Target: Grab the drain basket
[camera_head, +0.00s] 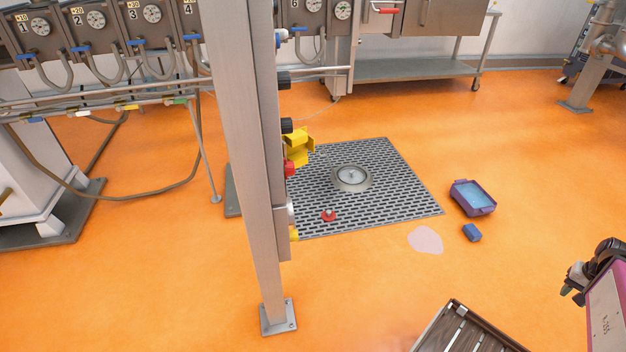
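A round metal drain piece (351,178), which looks like the drain basket, sits in the middle of the dark floor grate (400,205). It has a pale rim and a small knob at its centre. I cannot tell how deep it is or whether it is loose. My gripper (571,283) is at the right edge of the view, dark and small, well to the right of and nearer than the drain piece. It touches nothing that I can see. Whether its fingers are open or shut is not clear.
A metal post (255,200) stands left of the grate, with a yellow part (299,147) beside it. A red item (328,216) lies on the grate. A slatted cart (465,330) is in front.

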